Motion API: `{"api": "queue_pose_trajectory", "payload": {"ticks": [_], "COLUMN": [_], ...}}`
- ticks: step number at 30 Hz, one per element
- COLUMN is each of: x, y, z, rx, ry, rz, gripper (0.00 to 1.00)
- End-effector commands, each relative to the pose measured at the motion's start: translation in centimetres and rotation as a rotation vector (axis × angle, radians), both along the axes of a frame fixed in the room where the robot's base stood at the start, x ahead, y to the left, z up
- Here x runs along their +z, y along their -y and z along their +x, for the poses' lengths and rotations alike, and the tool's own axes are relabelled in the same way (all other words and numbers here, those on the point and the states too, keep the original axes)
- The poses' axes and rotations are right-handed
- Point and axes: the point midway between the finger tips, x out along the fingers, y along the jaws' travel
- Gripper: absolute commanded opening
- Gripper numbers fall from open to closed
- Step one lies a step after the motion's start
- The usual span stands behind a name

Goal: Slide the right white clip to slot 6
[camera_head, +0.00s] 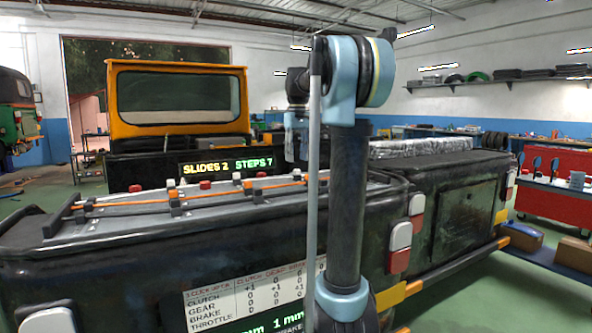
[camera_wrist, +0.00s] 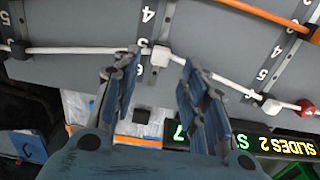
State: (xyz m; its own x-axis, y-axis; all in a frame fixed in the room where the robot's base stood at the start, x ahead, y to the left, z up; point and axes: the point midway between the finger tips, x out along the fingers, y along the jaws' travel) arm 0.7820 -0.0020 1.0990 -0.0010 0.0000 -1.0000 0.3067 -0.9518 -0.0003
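My gripper (camera_wrist: 158,62) is open and empty in the wrist view, pointing down at the grey slotted panel (camera_wrist: 100,22). A white clip (camera_wrist: 160,56) on a white cable (camera_wrist: 90,50) sits between and just beyond my fingertips, close to the mark 5 and above a 6 on its number strip. Contact is not visible. Another white clip (camera_wrist: 270,107) is on the same cable at right, near the 6 of its strip. A small dark clip (camera_wrist: 20,50) shows at far left. In the head view my gripper (camera_head: 297,140) is partly hidden by my arm.
An orange cable (camera_wrist: 265,13) crosses the panel's upper right, and a red clip (camera_wrist: 305,107) is at the right edge. The lit sign (camera_head: 226,167) reads SLIDES 2 STEPS 7. A table board (camera_head: 245,295) hangs on the vehicle's near side, partly behind my arm.

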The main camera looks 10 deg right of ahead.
Motion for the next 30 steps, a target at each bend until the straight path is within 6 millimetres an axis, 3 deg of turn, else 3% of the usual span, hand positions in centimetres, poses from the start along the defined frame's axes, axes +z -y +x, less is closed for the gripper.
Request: {"api": "queue_pose_trajectory", "payload": {"ticks": [9, 22, 27, 30], "x": [-4.2, -5.0, -5.0, -5.0], "y": [0.0, 0.0, -0.1, -0.1], "z": [0.0, 0.0, 0.0, 0.0], "rx": [0.000, 0.000, 0.001, 0.001], "ry": [0.000, 0.000, 0.000, 0.000], "rz": [0.000, 0.000, 0.000, 0.000], "gripper": [0.40, 0.40, 0.04, 0.00]}}
